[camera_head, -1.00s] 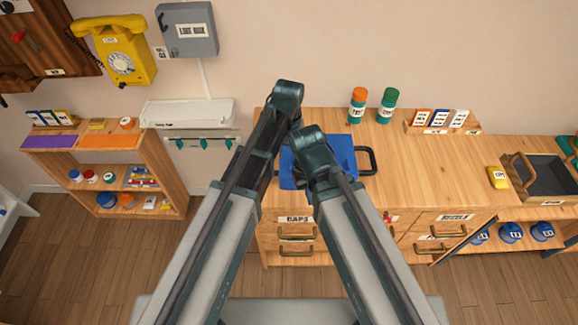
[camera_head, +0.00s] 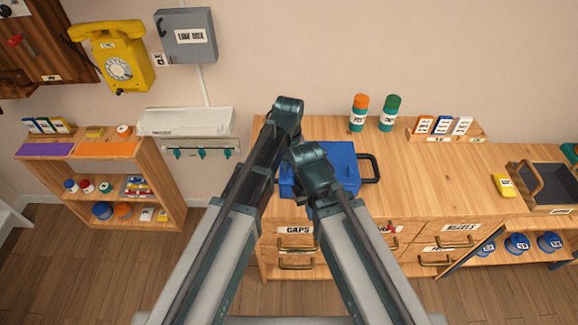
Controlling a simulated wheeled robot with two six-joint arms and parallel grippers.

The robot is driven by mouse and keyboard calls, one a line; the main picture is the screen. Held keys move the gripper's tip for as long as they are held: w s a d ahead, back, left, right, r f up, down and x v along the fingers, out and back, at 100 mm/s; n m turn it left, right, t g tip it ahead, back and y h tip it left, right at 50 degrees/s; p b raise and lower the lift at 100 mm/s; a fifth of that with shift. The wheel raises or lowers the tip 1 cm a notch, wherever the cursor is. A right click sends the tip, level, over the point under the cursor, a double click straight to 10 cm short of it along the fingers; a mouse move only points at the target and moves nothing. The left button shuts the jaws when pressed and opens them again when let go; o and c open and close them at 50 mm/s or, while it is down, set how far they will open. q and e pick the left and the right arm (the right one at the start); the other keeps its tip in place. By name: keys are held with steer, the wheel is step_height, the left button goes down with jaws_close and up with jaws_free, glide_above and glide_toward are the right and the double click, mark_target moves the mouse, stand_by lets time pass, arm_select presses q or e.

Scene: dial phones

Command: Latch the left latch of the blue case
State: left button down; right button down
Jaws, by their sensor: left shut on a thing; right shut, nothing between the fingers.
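The blue case (camera_head: 345,158) lies on the wooden counter, with its black handle at its right. Its lid looks down, and its latches are hidden behind my arms. My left gripper (camera_head: 287,112) is the higher one, at the case's upper left. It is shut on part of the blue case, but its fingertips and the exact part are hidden. My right gripper (camera_head: 313,168) is over the middle of the case, shut and empty. Its fingertips are hidden under the wrist, so I cannot tell whether it touches the case.
The counter (camera_head: 420,180) is clear to the right of the case. An orange-capped bottle (camera_head: 358,113) and a green-capped bottle (camera_head: 389,113) stand behind. A card rack (camera_head: 445,130), a yellow block (camera_head: 504,185) and a dark tray (camera_head: 545,183) are farther right. Drawers are below.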

stand_by(0.4)
arm_select(q)
steer(key=m, duration=0.4)
steer(key=shift+m, duration=0.4)
steer(key=m, duration=0.4)
steer(key=shift+m, duration=0.3)
steer(key=m, duration=0.4)
steer(key=shift+m, duration=2.2)
steer(key=c, duration=0.9)
jaws_free()
